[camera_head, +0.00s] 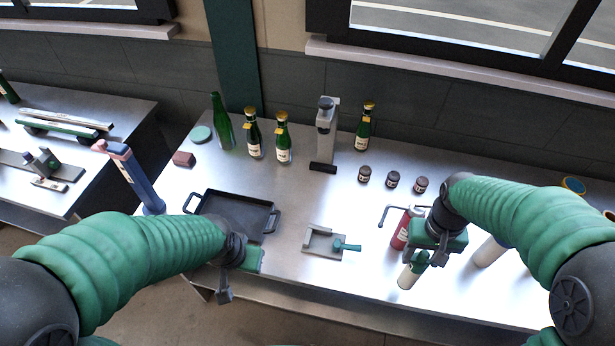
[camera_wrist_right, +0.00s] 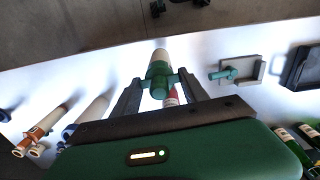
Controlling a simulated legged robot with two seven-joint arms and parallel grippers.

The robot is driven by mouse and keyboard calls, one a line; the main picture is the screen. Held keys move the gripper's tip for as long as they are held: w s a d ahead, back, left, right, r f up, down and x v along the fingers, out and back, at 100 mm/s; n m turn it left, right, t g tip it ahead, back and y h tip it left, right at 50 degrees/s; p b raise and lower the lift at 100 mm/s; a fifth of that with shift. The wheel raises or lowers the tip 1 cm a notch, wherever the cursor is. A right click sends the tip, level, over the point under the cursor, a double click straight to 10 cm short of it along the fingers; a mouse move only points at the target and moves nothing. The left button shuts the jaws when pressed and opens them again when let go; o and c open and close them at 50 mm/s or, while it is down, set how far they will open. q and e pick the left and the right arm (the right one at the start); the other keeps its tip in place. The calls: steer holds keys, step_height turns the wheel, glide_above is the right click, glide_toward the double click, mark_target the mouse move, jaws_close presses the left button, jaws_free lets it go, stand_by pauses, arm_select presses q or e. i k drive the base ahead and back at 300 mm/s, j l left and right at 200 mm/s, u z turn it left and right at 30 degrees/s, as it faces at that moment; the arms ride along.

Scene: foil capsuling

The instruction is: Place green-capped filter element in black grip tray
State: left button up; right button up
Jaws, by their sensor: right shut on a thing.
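The green-capped filter element (camera_head: 408,276) is a white cylinder with a green top. My right gripper (camera_head: 422,258) is shut on it at the green cap, over the front right part of the table. In the right wrist view the green cap (camera_wrist_right: 160,70) sits between the two dark fingers (camera_wrist_right: 160,92), with the white body beyond it. I cannot tell whether its lower end touches the table. The black grip tray (camera_head: 236,196), with a handle on each side, lies empty left of the middle; its edge also shows in the right wrist view (camera_wrist_right: 300,68). My left gripper (camera_head: 226,288) hangs near the tray's front edge, its fingers unclear.
A grey fixture with a green handle (camera_head: 325,243) lies between tray and right gripper. A red cylinder (camera_head: 402,229) stands close behind the right gripper. Other white filter elements (camera_head: 488,251) stand to its right. Bottles (camera_head: 283,142), a grey press (camera_head: 326,130) and small dark jars (camera_head: 392,180) stand behind.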

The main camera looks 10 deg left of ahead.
mark_target(233, 218)
steer(key=j+u, duration=0.1)
steer(key=j, duration=0.3)
steer(key=i+j+u, duration=0.1)
steer(key=j, duration=0.3)
steer(key=i+j+u, duration=0.1)
steer(key=j, duration=0.3)
steer(key=i+j+u, duration=0.1)
steer(key=j, duration=0.3)
steer(key=i+j, duration=0.1)
steer(key=i, duration=0.3)
